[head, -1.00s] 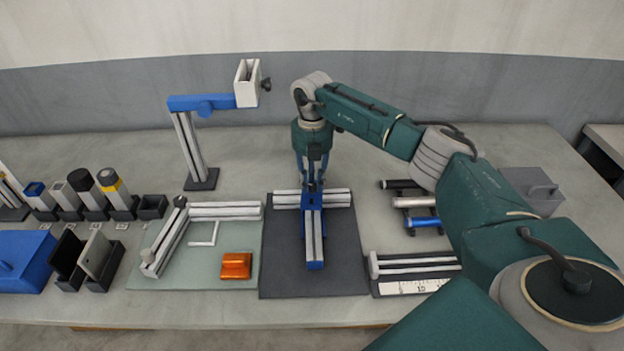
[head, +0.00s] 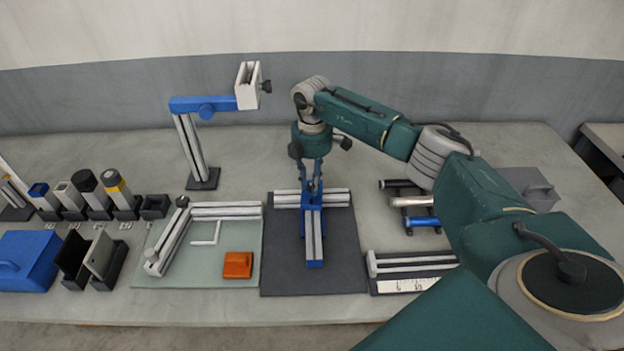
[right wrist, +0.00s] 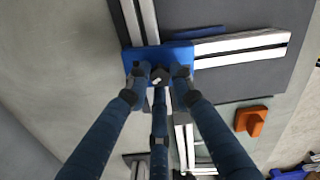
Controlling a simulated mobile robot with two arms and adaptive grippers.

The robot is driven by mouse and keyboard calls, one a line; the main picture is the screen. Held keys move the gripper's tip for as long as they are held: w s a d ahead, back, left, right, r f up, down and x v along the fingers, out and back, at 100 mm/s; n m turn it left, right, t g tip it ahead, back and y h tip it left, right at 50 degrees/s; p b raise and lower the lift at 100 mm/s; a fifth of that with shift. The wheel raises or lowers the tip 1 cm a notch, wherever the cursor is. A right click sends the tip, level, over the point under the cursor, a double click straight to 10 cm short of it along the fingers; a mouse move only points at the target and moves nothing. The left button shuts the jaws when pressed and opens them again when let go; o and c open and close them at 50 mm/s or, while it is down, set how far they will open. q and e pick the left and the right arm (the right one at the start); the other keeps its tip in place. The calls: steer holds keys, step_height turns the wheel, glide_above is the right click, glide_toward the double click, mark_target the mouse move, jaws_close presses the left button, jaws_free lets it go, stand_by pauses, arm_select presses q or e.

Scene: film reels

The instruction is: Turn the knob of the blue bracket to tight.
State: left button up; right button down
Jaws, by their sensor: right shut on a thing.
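The blue bracket (head: 313,202) sits where the white profiles meet in a T on the dark mat. In the right wrist view the bracket (right wrist: 183,56) is a flat blue plate across the profiles. Its small dark knob with a pale top (right wrist: 159,76) stands at the bracket's edge, between my fingertips. My right gripper (head: 312,186) points straight down over the bracket and is shut on the knob. In the head view the fingers hide the knob. My left gripper is not in view.
A green mat (head: 190,272) with white profiles and an orange block (head: 238,265) lies to the left. A blue-armed stand (head: 190,150) rises behind. A rack with rods (head: 410,200) and a tray with a scale (head: 415,270) are at the right.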

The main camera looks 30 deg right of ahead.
steer(key=shift+m+p, duration=0.95)
steer(key=shift+m, duration=2.15)
steer(key=c, duration=1.5)
jaws_free()
steer(key=shift+r, duration=0.2)
step_height(320, 180, up, 12)
steer(key=shift+f, duration=0.15)
steer(key=shift+s+f, duration=0.1)
steer(key=shift+f, duration=0.05)
